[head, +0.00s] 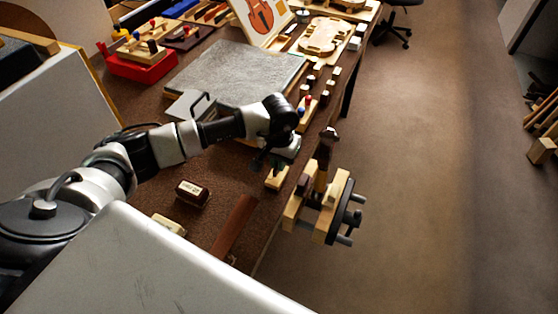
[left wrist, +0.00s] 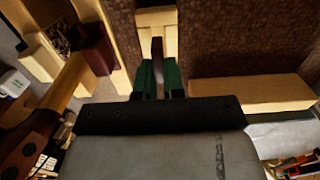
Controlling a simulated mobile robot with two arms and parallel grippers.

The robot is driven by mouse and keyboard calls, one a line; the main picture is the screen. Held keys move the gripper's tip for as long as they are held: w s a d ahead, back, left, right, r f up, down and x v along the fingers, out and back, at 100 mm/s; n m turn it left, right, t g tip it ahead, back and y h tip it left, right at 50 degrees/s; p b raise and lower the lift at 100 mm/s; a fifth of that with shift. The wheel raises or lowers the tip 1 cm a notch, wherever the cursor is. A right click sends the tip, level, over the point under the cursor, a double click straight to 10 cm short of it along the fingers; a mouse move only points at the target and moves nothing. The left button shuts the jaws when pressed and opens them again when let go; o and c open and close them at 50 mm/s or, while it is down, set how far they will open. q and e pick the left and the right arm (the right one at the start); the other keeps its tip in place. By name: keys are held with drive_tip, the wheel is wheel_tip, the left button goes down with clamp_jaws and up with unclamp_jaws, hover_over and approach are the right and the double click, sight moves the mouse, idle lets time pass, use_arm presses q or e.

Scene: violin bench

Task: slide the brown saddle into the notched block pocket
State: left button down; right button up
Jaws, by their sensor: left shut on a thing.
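The brown saddle (left wrist: 157,49) is a small dark piece between the green fingertips of my left gripper (left wrist: 158,78), which is shut on it. It also lies at the notch of the pale wooden notched block (left wrist: 157,18) in the left wrist view. How deep it sits in the pocket I cannot tell. In the head view the notched block (head: 276,182) is near the bench's right edge, with my left gripper (head: 279,167) just above it. The saddle is hidden there. My right gripper is not in view.
A wooden clamp (head: 328,217) holding a dark-ended neck juts past the bench edge beside the block. A grey mat (head: 240,75) lies behind the arm. A dark labelled block (head: 192,193) and a brown strip (head: 233,226) lie nearer. A pale wooden bar (left wrist: 250,92) is right in the wrist view.

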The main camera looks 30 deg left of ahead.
use_arm(q)
drive_tip(key=shift+b, duration=0.6)
idle(0.9)
drive_tip(key=shift+f, duration=0.25)
drive_tip(key=shift+f+b, duration=0.3)
drive_tip(key=shift+b, duration=0.25)
drive_tip(key=shift+f+b, duration=0.5)
drive_tip(key=shift+b, duration=0.05)
drive_tip(key=c, duration=1.1)
unclamp_jaws()
drive_tip(key=shift+c, duration=0.2)
drive_tip(key=shift+r, duration=0.1)
wheel_tip(320, 180, up, 11)
drive_tip(key=shift+f, duration=0.15)
